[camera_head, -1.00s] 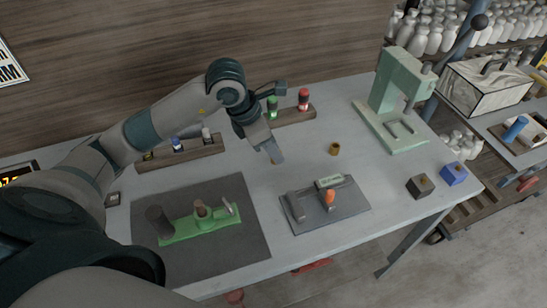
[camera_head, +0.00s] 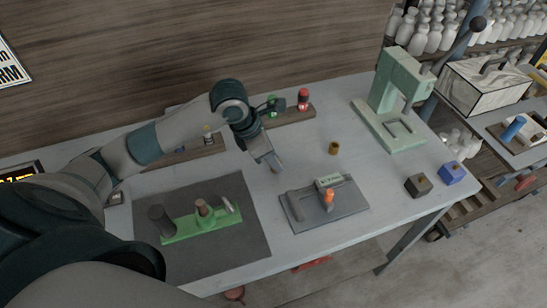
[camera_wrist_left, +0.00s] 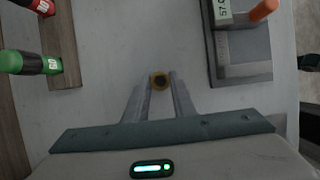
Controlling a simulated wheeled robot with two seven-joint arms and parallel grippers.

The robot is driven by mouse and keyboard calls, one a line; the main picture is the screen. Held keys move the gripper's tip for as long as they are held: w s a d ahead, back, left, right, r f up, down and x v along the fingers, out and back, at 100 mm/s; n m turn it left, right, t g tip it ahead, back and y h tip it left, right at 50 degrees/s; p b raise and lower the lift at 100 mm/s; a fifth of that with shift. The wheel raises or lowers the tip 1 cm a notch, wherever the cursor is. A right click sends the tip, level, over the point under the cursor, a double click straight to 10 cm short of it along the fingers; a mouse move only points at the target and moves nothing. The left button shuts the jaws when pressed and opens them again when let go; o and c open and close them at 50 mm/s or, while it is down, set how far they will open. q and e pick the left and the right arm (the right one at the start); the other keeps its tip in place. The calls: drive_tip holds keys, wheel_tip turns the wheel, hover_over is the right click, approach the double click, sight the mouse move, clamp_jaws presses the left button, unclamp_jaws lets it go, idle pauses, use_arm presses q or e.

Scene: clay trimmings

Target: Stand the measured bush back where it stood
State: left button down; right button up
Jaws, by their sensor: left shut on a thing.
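My left gripper (camera_head: 275,167) is above the grey bench, between the rear rack and the measuring stand, fingers pointing down. In the left wrist view, a brassy ring-shaped bush (camera_wrist_left: 159,80) sits between the fingertips, and the gripper is shut on it. In the head view I cannot make out this bush at the fingertips. Another brown bush (camera_head: 334,148) stands alone on the bench, right of the gripper. The measuring stand (camera_head: 350,205) is a grey plate with a small display (camera_head: 331,181) and an orange knob (camera_head: 328,195). My right gripper is not in view.
A dark mat (camera_head: 250,240) carries a green fixture (camera_head: 205,228). A green press (camera_head: 384,105), a dark block (camera_head: 418,186) and a blue block (camera_head: 453,173) stand at right.

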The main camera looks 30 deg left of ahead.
use_arm(q)
drive_tip(key=c, duration=1.5)
unclamp_jaws()
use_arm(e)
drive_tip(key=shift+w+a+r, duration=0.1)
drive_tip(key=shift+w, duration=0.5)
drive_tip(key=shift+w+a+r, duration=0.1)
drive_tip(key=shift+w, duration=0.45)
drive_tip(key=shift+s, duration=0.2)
use_arm(q)
drive_tip(key=shift+r, duration=0.1)
drive_tip(key=shift+a+r, duration=0.15)
drive_tip(key=shift+r, duration=0.15)
drive_tip(key=b+v, duration=0.2)
drive_tip(key=v, duration=0.9)
drive_tip(key=shift+s, duration=0.15)
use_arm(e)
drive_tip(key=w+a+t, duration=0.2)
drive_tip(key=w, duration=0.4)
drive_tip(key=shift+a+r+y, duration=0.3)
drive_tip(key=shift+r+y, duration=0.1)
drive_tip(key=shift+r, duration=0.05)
